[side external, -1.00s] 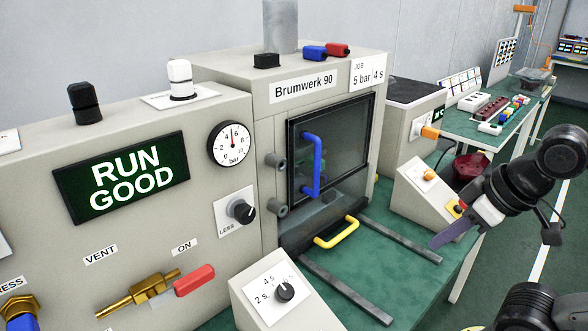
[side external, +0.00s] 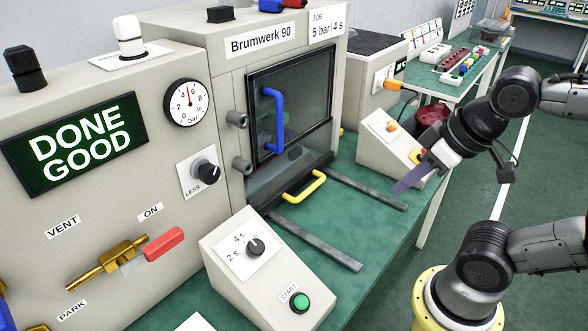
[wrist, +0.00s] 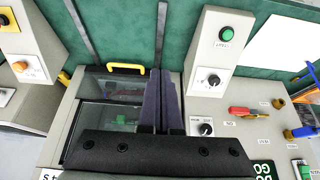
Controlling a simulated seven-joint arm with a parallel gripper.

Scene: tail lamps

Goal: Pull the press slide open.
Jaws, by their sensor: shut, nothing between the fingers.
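The press (side external: 222,70), marked Brumwerk 90, has a dark framed window with a blue upright handle (side external: 275,120). At its foot, the slide's yellow handle (side external: 306,188) sticks out close to the press front, at the inner end of two grey rails. The yellow handle also shows in the wrist view (wrist: 125,66). The slide itself is mostly hidden inside the press. My gripper (side external: 398,188) is shut and empty, to the right of the yellow handle and apart from it. In the wrist view its fingers (wrist: 156,80) lie together, right of the handle.
A sloped box with a green START button (side external: 299,301) and timer knob stands left of the rails. Another sloped box (side external: 385,148) stands right, close to my gripper. The rails (side external: 325,243) run over clear green bench top (side external: 345,220). The display (side external: 75,145) reads DONE GOOD.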

